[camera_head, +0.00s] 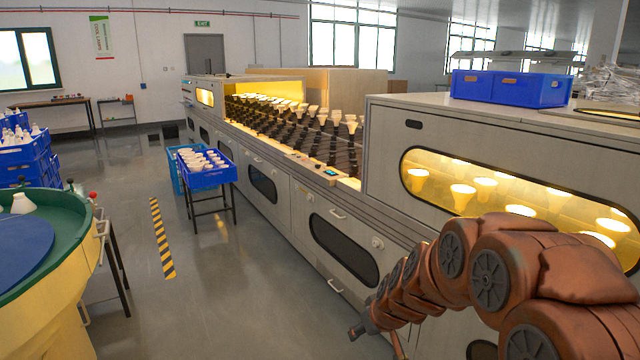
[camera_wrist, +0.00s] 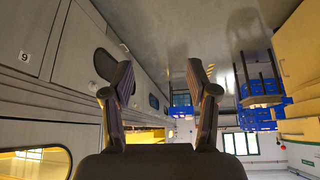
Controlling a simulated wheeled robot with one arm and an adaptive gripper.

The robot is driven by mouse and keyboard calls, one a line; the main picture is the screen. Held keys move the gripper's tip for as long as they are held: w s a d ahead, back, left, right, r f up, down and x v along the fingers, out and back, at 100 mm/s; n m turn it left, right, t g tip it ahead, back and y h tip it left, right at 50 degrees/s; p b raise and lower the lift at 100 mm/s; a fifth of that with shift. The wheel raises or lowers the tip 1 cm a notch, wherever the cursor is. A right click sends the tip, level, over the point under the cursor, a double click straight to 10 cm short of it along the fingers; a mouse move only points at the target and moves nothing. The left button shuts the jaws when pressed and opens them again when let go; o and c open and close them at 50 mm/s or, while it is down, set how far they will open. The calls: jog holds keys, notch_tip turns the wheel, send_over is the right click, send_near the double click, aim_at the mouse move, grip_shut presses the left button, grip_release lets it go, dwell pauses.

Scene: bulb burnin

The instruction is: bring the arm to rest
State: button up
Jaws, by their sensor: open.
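My arm (camera_head: 490,280) is rust-brown. It enters at the lower right in the head view, arches over and slopes down to the left. Its end, my gripper (camera_head: 364,326), is small there, in front of the long grey machine's side panels. In the wrist view my gripper (camera_wrist: 160,78) has its two dark fingers spread apart. Nothing is between them.
The grey burn-in machine (camera_head: 300,205), with rows of bulbs, runs along the right side, close to my arm. A green-rimmed round table (camera_head: 75,235) stands at left. A blue crate (camera_head: 205,178) of bulbs sits on a stand. The aisle floor (camera_head: 215,270) between is clear.

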jog(key=s+d+r+m+g+h, duration=0.1)
jog(key=s+d+r+g, duration=0.15)
jog(key=s, duration=1.05)
jog(key=s+d+r+m+g, duration=0.1)
jog(key=s+d+m+g, duration=0.15)
jog(key=s, duration=1.05)
jog(key=s+d+r+m+g+h, duration=0.1)
jog(key=s+d+r+g, duration=0.15)
jog(key=s, duration=1.05)
notch_tip(320, 180, up, 23)
jog(key=p, duration=2.2)
jog(key=shift+s, duration=0.45)
jog(key=shift+a+f, duration=0.1)
jog(key=shift+f, duration=0.05)
jog(key=shift+c, duration=0.5)
